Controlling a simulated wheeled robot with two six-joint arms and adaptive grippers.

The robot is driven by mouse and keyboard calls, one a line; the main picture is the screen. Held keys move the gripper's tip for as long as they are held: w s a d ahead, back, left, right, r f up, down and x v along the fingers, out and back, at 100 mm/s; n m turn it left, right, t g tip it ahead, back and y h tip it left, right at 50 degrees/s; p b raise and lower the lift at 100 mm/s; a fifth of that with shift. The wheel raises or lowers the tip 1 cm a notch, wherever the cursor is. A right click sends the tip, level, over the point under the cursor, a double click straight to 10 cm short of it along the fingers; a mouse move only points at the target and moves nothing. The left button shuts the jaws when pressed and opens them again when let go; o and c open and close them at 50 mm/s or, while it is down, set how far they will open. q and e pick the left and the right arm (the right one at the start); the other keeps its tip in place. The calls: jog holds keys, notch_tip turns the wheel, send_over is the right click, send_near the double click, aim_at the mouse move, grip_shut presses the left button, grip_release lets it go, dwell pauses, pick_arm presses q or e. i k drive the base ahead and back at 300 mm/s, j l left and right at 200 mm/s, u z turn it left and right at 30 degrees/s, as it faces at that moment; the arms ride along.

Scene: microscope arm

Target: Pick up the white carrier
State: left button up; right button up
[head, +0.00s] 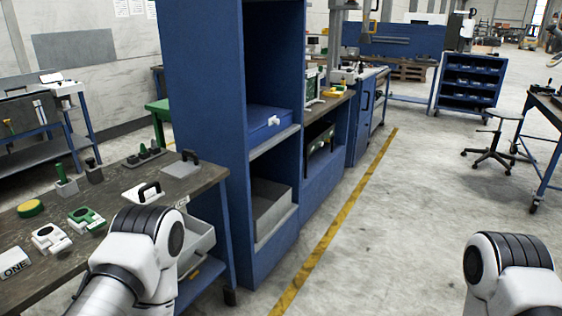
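On the dark workbench at the left of the head view, a white block with a black arched handle (133,195) sits just behind my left arm; I take it to be the white carrier. My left arm link hides part of the bench close to it. A white piece with round features (50,239) lies further left on the same bench. Only arm links of mine show, at lower left and lower right. Neither gripper is in view, so their fingers and contents are hidden.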

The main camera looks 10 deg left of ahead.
aim_at(49, 233)
jog(key=u, duration=1.65)
